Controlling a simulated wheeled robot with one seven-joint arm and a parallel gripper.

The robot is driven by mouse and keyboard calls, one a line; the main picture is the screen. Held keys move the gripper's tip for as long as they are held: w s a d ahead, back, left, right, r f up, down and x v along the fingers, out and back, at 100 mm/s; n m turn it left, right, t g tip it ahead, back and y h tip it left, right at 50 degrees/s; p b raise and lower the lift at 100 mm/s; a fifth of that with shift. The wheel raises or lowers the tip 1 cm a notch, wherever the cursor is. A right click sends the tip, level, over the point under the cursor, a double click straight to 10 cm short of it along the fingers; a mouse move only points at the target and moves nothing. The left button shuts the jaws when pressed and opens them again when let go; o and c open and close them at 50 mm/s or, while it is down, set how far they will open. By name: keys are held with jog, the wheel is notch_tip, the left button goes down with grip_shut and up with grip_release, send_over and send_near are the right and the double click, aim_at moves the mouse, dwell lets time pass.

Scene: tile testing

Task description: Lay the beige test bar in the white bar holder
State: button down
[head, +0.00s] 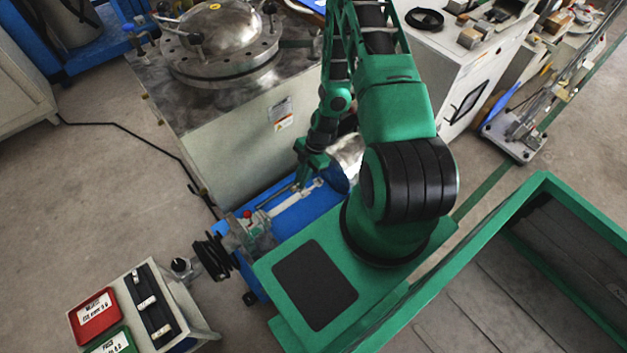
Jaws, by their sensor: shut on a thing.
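My gripper (303,183) is at the end of my green arm, pointing down over a blue bench machine in the middle of the view. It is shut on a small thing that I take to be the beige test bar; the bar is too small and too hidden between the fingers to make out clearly. Right below and beside the fingertips, a pale, narrow white piece (289,202) lies lengthwise along the blue machine. It may be the white bar holder. I cannot tell whether the bar touches it.
The blue machine (318,208) has a grey clamp and black handwheel at its left end. A grey cabinet with a round metal lid (222,45) stands behind. A small stand at lower left bears a red tray (94,316), a green tray (112,345) and a black strip (156,318).

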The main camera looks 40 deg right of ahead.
send_over(312, 187)
jog(key=d, duration=0.2)
jog(key=f, duration=0.4)
jog(key=shift+a+f, duration=0.25)
jog(key=shift+f, duration=2.1)
jog(key=shift+f, duration=0.3)
jog(key=c, duration=1.8)
grip_release()
jog(key=shift+d+r, duration=0.1)
jog(key=shift+r, duration=0.05)
